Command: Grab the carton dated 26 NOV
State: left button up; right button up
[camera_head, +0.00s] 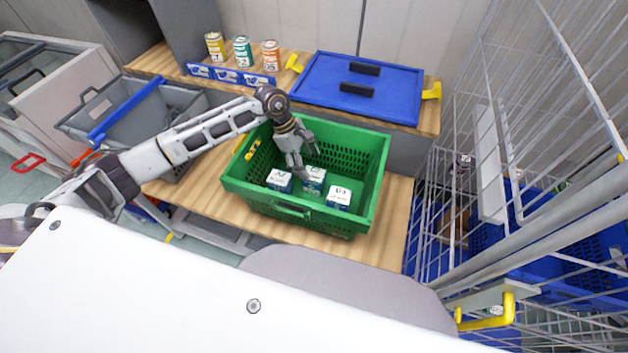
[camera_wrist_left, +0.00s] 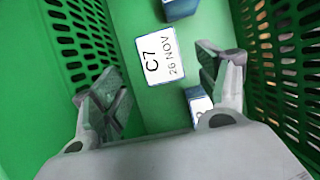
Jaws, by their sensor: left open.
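The carton dated 26 NOV (camera_wrist_left: 160,55) shows in the left wrist view, its white top reading "C7" and "26 NOV". It stands on the floor of the green crate (camera_head: 378,165). By its middle place in the row, it appears to be the middle carton (camera_head: 314,176) in the head view. My left gripper (camera_head: 303,160) is inside the crate above the cartons, fingers apart and empty. In the left wrist view the dated carton lies between and beyond the fingers (camera_wrist_left: 160,78). My right gripper is not in view.
Two other cartons, a left one (camera_head: 280,180) and a right one (camera_head: 339,197), flank it closely. The crate's slotted walls surround my gripper. A blue lidded tote (camera_head: 320,85) and three cans (camera_head: 242,52) stand behind. A wire cage (camera_head: 500,150) rises at right.

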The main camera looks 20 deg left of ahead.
aim_at(313, 173)
pick_arm(q)
jog(key=shift+d+f, duration=0.2)
jog(key=shift+f, duration=0.25)
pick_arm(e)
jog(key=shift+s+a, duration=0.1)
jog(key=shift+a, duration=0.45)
pick_arm(q)
jog(key=shift+f, duration=0.15)
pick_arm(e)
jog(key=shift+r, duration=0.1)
pick_arm(q)
jog(key=shift+s+d+f+p, duration=0.15)
jog(key=shift+d+f+p, duration=0.15)
jog(key=shift+d+f, duration=0.15)
jog(key=shift+p+x, duration=0.4)
jog(key=shift+x, duration=1.4)
jog(key=shift+f, duration=0.1)
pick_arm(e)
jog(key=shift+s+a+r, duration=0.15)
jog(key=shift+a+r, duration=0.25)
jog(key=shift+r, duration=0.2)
pick_arm(q)
jog(key=shift+c, duration=0.2)
jog(key=c, duration=1.3)
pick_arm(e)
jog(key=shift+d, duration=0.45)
